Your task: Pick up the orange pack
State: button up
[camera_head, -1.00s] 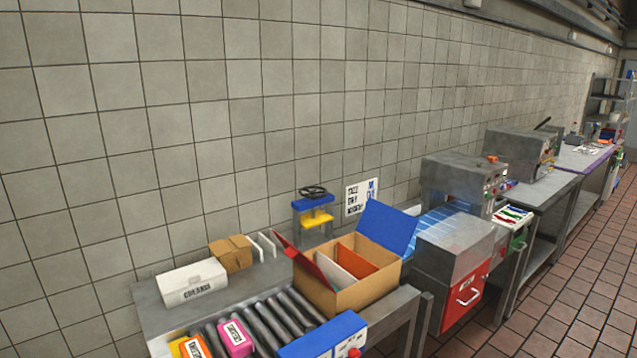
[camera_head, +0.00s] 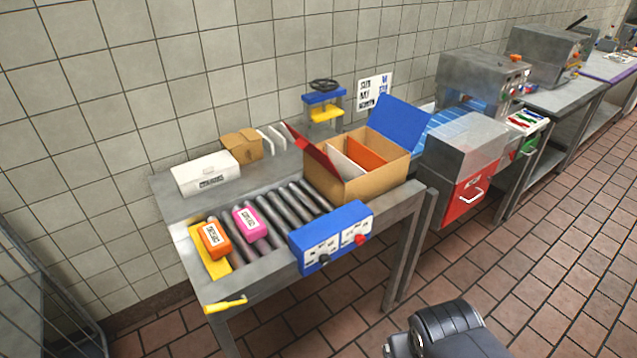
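The orange pack (camera_head: 214,239) has a white label with dark lettering. It lies at the left end of the roller conveyor, on or against a yellow plate (camera_head: 196,243). A pink pack (camera_head: 250,224) with a similar label lies on the rollers just to its right, with a small gap between them. A dark grey rounded part, likely of my own arm, shows at the bottom right, well apart from the packs. My gripper's fingers cannot be made out in this view.
An open cardboard box (camera_head: 378,181) with blue and red flaps stands at the conveyor's right end. A blue control box (camera_head: 331,237) sits on the front edge. A white box (camera_head: 205,174) and a small brown box (camera_head: 242,146) stand behind. A wire rack (camera_head: 40,300) is at the left.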

aim_at(217, 244)
jog(key=u, duration=1.2)
